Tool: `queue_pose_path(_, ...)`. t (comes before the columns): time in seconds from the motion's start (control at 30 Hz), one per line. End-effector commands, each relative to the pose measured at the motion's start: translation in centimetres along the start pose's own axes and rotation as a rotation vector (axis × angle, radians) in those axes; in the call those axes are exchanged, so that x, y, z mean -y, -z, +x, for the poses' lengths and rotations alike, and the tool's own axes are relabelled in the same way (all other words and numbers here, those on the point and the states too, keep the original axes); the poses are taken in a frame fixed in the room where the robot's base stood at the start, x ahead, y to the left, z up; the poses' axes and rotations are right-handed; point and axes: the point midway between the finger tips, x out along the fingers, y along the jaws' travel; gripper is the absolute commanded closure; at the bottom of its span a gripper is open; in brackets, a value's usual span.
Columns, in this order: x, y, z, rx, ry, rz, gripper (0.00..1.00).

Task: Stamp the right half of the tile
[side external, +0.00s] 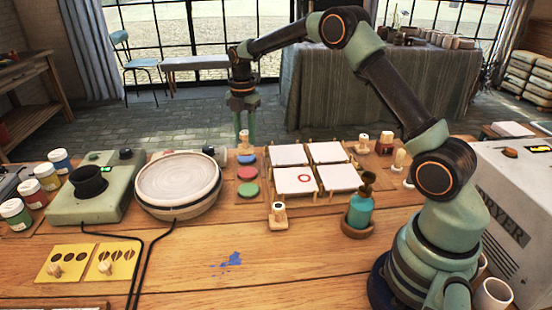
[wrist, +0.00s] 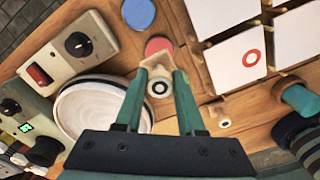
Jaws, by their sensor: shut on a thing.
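My gripper (side external: 245,138) points down over the row of ink pads, near the blue pad (side external: 246,159). In the wrist view, my gripper (wrist: 160,72) is shut on a pale stamp (wrist: 158,88) with a dark ring on its top. The red pad (side external: 247,173) and green pad (side external: 248,189) lie nearer the camera. The wrist view also shows the blue pad (wrist: 138,12) and red pad (wrist: 158,45). The near-left white tile (side external: 285,188) bears a red ring (side external: 304,178) on its right half. The stamp's underside is hidden.
Three more white tiles (side external: 327,152) lie beside the marked one. Another stamp (side external: 278,211) stands in front. A teal bottle (side external: 360,208) stands right of the tiles, and a round wheel (side external: 178,178) left of the pads. Blue paint (side external: 232,259) marks the front table.

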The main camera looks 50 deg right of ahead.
Motion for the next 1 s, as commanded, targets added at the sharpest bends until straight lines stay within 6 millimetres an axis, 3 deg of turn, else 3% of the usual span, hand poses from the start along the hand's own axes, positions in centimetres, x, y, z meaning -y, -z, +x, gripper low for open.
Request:
queue_pose_path(0.17, 1.6, -0.1, -0.8, 0.001, -0.002, 0.003, 0.97)
queue_pose_path(0.5, 8.6, 0.5, -2.5, 0.002, -0.003, 0.001, 0.97)
queue_pose_path(0.7, 11.8, 1.1, -2.7, 0.002, -0.003, 0.002, 0.97)
queue_pose_path(1.0, 13.0, 1.4, -1.9, 0.001, -0.001, 0.000, 0.97)
